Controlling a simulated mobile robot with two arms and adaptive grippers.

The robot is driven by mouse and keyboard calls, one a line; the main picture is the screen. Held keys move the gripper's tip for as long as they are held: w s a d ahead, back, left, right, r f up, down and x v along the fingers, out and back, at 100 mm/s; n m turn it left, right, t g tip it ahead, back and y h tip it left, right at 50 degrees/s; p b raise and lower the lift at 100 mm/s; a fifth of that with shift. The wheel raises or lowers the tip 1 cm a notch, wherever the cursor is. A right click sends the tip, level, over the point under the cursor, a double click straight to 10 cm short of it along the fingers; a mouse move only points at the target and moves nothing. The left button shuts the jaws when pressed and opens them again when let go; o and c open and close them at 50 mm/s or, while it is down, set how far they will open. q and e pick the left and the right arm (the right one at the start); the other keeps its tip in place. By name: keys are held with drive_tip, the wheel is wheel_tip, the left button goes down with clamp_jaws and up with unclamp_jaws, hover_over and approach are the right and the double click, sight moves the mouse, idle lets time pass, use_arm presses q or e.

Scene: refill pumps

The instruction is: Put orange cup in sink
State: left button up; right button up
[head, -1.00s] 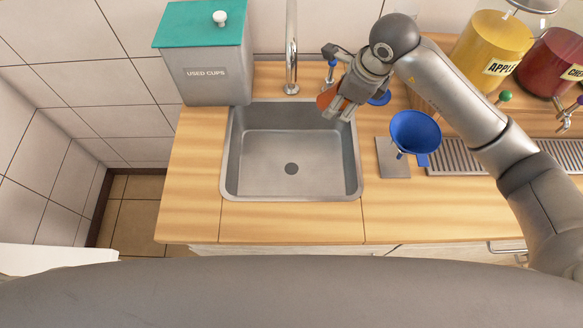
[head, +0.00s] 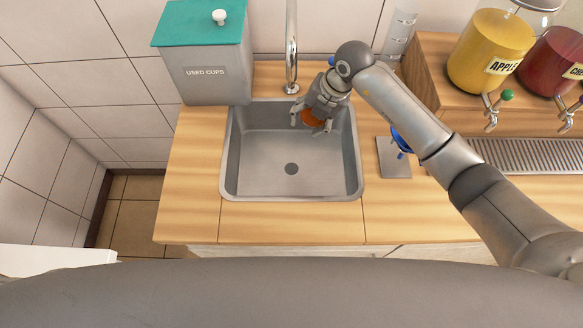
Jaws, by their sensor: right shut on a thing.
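The orange cup (head: 312,119) is mostly hidden by my right gripper (head: 312,123), which is shut on it. The gripper and cup are over the back right part of the steel sink (head: 262,178), near its back wall. I cannot tell how high the cup is above the sink floor. The sink basin is otherwise empty, with a dark drain in its floor. My left gripper is not in view.
A grey used-cups bin (head: 212,88) with a teal lid stands behind the sink at left. The tap (head: 291,55) rises behind the sink. A blue funnel (head: 402,141) is partly hidden by my right arm. Apple (head: 488,50) and red (head: 556,62) dispensers stand at right.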

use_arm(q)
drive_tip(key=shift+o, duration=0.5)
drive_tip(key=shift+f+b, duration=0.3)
use_arm(e)
drive_tip(key=s+a+f+m+g, duration=0.1)
drive_tip(key=a+f+m, duration=0.5)
drive_tip(key=m, duration=0.5)
drive_tip(key=m+y+b, duration=0.1)
drive_tip(key=m+b, duration=0.2)
drive_tip(key=b, duration=0.3)
hover_over(281, 167)
drive_tip(key=d, duration=0.2)
wheel_tip(281, 167, down, 8)
drive_tip(key=shift+r, duration=0.25)
wheel_tip(281, 167, down, 4)
drive_tip(key=b, duration=0.4)
drive_tip(key=shift+f, duration=0.2)
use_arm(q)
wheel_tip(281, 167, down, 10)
use_arm(e)
drive_tip(key=shift+r, duration=0.1)
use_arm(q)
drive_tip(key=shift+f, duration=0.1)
use_arm(e)
drive_tip(key=o, duration=0.8)
